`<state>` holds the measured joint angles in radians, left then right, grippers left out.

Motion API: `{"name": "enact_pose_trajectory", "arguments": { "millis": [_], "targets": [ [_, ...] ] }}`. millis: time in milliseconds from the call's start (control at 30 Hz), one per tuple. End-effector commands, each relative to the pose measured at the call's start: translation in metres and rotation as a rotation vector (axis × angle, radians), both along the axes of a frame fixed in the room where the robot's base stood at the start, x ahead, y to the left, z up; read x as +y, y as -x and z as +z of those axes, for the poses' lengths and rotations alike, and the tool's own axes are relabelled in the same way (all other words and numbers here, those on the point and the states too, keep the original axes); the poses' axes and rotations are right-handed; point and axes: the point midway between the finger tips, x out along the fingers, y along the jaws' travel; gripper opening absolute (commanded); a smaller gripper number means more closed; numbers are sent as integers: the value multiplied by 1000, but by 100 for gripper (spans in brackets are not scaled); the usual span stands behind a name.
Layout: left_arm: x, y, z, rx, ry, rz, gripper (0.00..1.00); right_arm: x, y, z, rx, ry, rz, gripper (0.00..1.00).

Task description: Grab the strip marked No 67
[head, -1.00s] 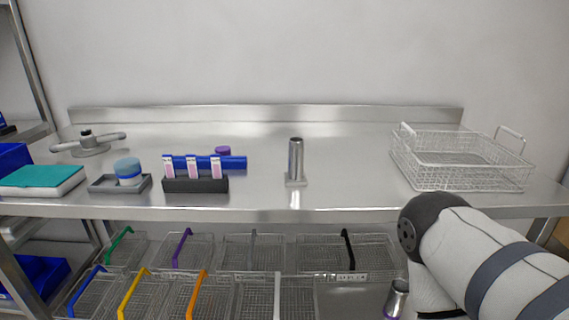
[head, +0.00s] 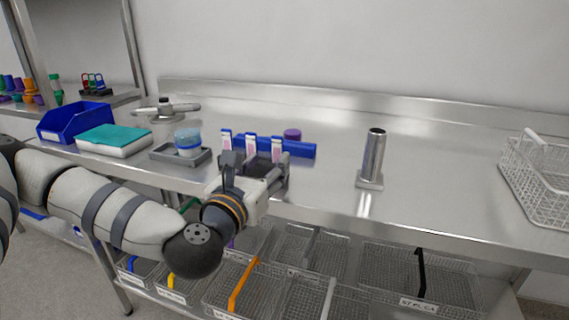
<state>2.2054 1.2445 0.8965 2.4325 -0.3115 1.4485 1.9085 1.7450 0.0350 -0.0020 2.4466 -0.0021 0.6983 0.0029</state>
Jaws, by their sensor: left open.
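Three upright strips, white with pink fronts and blue tops, stand in a row in a dark rack (head: 288,178) on the steel bench: the left strip (head: 227,142), the middle strip (head: 251,145) and the right strip (head: 277,148). Their printing is too small to read, so I cannot tell which is No 67. My left gripper (head: 238,163) is open at the front of the rack, near the left and middle strips. It covers part of the rack and the strips' lower ends. I cannot tell whether it touches them. My right gripper is not in view.
A blue bar (head: 304,149) and a purple cap (head: 292,134) lie behind the rack. A grey tray (head: 165,157) with a blue-topped jar (head: 187,142) is to its left. A metal cylinder (head: 373,155) stands to its right, and a wire basket (head: 545,190) at far right.

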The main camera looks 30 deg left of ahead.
Motion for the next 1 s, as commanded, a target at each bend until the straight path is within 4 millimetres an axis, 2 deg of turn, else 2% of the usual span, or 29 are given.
{"name": "enact_pose_trajectory", "arguments": {
  "millis": [100, 200, 300, 467, 500, 667, 1000],
  "targets": [
    [1, -23, 10, -10, -2, -1, 43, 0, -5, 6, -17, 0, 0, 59],
    [5, -40, 8, -6, -1, 1, 43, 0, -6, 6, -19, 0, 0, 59],
    [7, -47, 7, -4, -1, 0, 43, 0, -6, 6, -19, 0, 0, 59],
    [7, -48, 7, -4, -1, -1, 43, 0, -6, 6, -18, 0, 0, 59],
    [7, -48, 7, -4, -1, -1, 41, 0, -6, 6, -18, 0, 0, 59],
    [7, -47, 7, -3, -1, -1, 7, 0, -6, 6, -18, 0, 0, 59],
    [7, -47, 8, -4, -1, -1, 7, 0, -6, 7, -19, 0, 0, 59]
  ]
}}
